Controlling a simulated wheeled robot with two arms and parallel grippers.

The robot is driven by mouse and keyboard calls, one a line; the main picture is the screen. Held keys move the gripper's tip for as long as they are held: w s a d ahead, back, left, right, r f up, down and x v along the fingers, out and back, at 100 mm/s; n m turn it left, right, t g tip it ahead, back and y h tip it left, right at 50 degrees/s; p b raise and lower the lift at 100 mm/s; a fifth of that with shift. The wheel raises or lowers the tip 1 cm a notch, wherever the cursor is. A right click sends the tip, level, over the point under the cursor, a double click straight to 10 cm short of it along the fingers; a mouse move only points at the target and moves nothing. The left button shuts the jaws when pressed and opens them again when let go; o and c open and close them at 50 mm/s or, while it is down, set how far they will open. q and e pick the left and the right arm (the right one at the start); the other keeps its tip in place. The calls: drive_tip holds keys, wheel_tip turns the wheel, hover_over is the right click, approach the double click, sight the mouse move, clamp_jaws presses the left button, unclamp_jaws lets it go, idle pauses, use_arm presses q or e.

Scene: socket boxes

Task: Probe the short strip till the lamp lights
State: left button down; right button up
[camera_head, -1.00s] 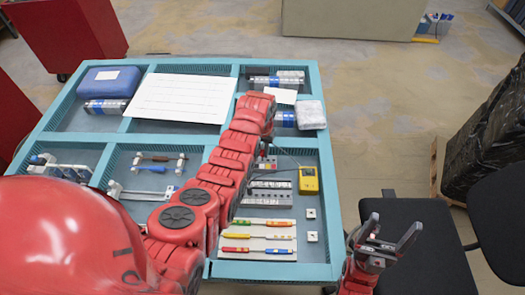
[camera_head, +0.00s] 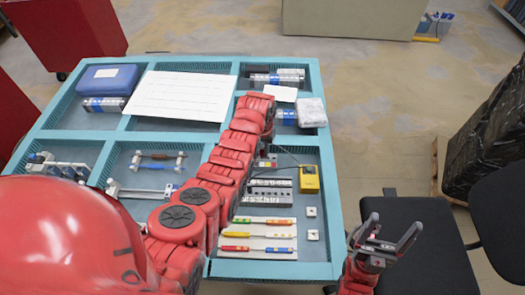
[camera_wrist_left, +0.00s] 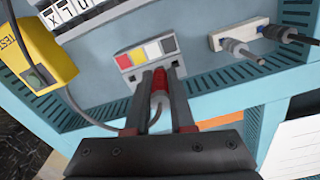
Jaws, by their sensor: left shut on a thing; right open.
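My left gripper (camera_wrist_left: 161,72) is shut on a red probe (camera_wrist_left: 160,86) with a grey cord in the left wrist view. Its tips are close to a short grey strip (camera_wrist_left: 149,66) with a row of coloured squares; I cannot tell if the probe touches it. The strip shows partly in the head view (camera_head: 266,162), where my own arm hides the left gripper. A yellow tester (camera_head: 308,179) with a dark cord stands to the right of the strips; it also shows in the left wrist view (camera_wrist_left: 37,58). I see no lit lamp. My right gripper (camera_head: 388,240) is open and empty, off the table.
Grey strips with white labels (camera_head: 268,198) lie nearer me. A white board (camera_head: 275,245) with coloured pieces and two small white squares (camera_head: 312,235) are at the front. A white block (camera_wrist_left: 232,36) holds two grey-tipped tools. A blue case (camera_head: 108,79) stands far left.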

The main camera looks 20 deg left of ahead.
use_arm(q)
drive_tip(key=shift+f, duration=0.2)
drive_tip(key=c, duration=0.7)
unclamp_jaws()
idle(0.8)
